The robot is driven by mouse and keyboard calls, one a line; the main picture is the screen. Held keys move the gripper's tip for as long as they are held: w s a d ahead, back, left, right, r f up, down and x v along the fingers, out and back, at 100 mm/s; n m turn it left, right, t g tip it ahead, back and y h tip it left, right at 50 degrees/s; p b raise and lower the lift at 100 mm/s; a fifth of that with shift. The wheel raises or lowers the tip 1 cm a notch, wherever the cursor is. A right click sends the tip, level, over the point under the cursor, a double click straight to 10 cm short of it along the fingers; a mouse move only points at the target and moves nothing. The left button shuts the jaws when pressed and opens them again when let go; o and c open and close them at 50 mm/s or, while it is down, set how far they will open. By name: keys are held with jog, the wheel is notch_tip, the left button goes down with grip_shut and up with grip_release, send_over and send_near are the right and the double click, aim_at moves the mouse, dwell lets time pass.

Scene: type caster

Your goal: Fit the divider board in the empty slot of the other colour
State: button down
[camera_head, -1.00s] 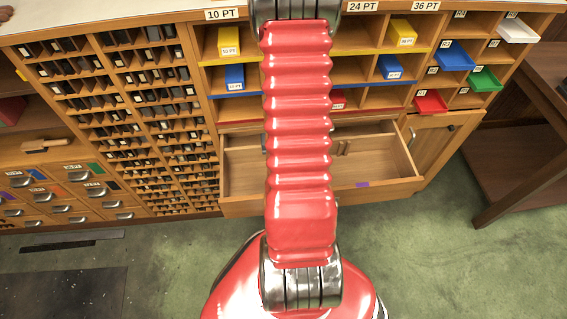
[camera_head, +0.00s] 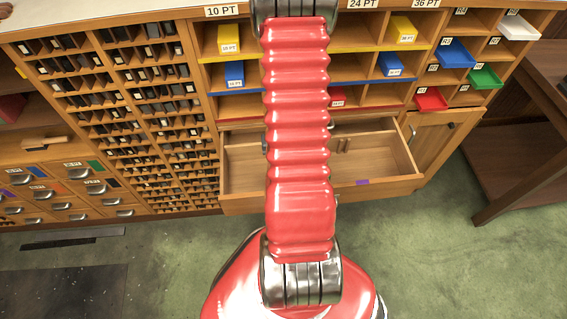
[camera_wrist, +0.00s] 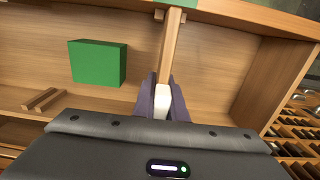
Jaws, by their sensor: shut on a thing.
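My gripper (camera_wrist: 163,100) shows in the wrist view, its two dark fingers shut on the wooden divider board (camera_wrist: 172,48). A pale piece sits between the fingers. The board's far end shows between two short wooden strips on a drawer wall; I cannot tell how deep it sits. Another pair of strips (camera_wrist: 43,98) has nothing between them. The open drawer (camera_head: 240,165) has a purple mark (camera_head: 362,183) on its front edge. In the head view my arm hides the gripper and the board.
A green block (camera_wrist: 97,62) is beside the board in the wrist view. A type case (camera_head: 150,95) with many small cells stands left of the drawer. Pigeonholes with coloured boxes are above it. A small red tray (camera_head: 431,99) is at upper right. The floor in front is clear.

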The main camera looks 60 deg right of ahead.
jog(key=shift+f, duration=2.8)
dwell(0.4)
jog(key=c, duration=1.7)
grip_release()
jog(key=shift+r, duration=0.1)
jog(key=shift+r, duration=6.75)
jog(key=s+a, duration=0.1)
jog(key=s+a+y, duration=0.1)
jog(key=shift+a+r+g, duration=0.35)
jog(key=shift+r+g, duration=0.05)
jog(key=w+a+r+n+t, duration=0.1)
jog(key=a+r+n+t, duration=0.1)
jog(key=a+r, duration=0.7)
jog(key=w+a+r+n+t, duration=0.2)
jog(key=a+r+n, duration=0.2)
jog(key=a+r, duration=0.6)
jog(key=w+a+r+n+t+h, duration=0.1)
jog(key=a+r+n+t, duration=0.1)
jog(key=a+r, duration=0.7)
jog(key=shift+w+a+r+n, duration=0.2)
jog(key=shift+a+r+n, duration=0.2)
jog(key=shift+n, duration=0.4)
